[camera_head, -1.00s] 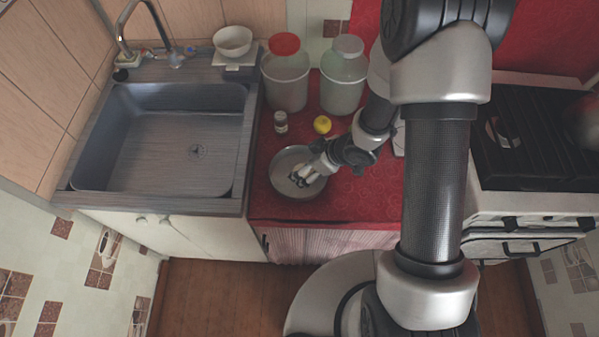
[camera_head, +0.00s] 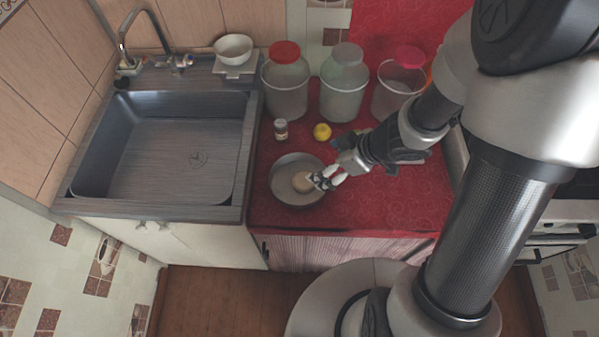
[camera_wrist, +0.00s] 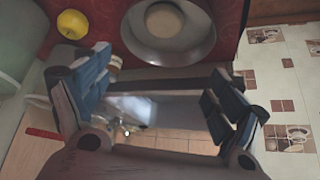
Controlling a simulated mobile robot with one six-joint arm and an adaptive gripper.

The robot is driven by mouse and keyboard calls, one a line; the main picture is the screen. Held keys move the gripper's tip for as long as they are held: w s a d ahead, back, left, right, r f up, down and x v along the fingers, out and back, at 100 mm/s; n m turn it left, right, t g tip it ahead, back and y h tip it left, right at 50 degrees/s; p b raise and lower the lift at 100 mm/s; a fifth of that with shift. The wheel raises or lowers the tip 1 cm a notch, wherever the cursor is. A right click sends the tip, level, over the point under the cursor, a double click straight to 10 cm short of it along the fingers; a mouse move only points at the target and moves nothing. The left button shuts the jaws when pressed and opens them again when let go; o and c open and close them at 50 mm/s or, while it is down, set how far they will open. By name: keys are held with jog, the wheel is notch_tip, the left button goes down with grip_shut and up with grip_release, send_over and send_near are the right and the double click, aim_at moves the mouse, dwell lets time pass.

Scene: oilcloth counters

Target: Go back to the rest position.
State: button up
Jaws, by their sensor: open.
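My gripper (camera_head: 322,181) is open and empty at the right side of a metal pan (camera_head: 280,195) on the red counter. Its fingers appear over the pan's right rim in the head view; their exact height is hard to tell. A round, pale tan thing (camera_head: 302,181) lies inside the pan, apart from the fingers as far as I can see. The wrist view shows my gripper's (camera_wrist: 160,100) two blue-padded fingers spread wide with nothing between them. The pan (camera_wrist: 140,45) and the round thing (camera_wrist: 166,20) show beyond them.
A yellow fruit (camera_head: 322,131) and a small brown jar (camera_head: 281,129) stand behind the pan. Large jars with red (camera_head: 286,85), grey (camera_head: 344,85) and pink (camera_head: 398,85) lids line the back. The sink (camera_head: 165,155) is left, the stove right. The red counter's front right is clear.

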jog(key=w+d+r+m+t+h, duration=0.35)
jog(key=d+r+m+h, duration=0.35)
jog(key=d+r, duration=0.8)
jog(key=s+a+r+m+g, duration=0.1)
jog(key=s+a+r+m, duration=0.1)
jog(key=s, duration=0.7)
jog(key=s+a+r+m+g+y, duration=0.1)
jog(key=s+a+r, duration=0.4)
jog(key=s, duration=0.5)
jog(key=shift+s+a+m, duration=0.3)
jog(key=shift+a+m, duration=0.2)
jog(key=shift+m, duration=0.3)
